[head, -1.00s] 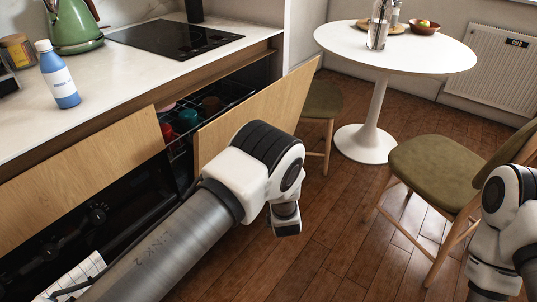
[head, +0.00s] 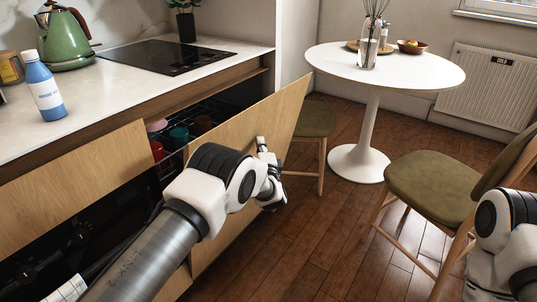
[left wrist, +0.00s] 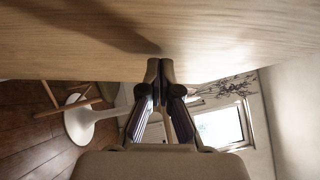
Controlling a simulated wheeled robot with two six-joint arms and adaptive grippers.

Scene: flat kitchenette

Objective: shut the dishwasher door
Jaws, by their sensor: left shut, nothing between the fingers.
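The dishwasher door (head: 235,126) is a light wood panel, tilted partly open, with racks showing in the gap behind its top edge. My left gripper (head: 261,142) is at the outer face of the door, near its far upper part. In the left wrist view the gripper (left wrist: 160,66) is shut and empty, its fingertips close against the wood panel (left wrist: 220,35). I cannot tell whether they touch. My left forearm hides the lower near part of the door. My right arm shows at the right edge, but its gripper is out of view.
Cups (head: 180,136) stand in the dishwasher rack. A chair (head: 318,122) stands just beyond the door's far end. A round white table (head: 385,68) and another olive chair (head: 430,185) are to the right. The wood floor (head: 320,240) in front is clear.

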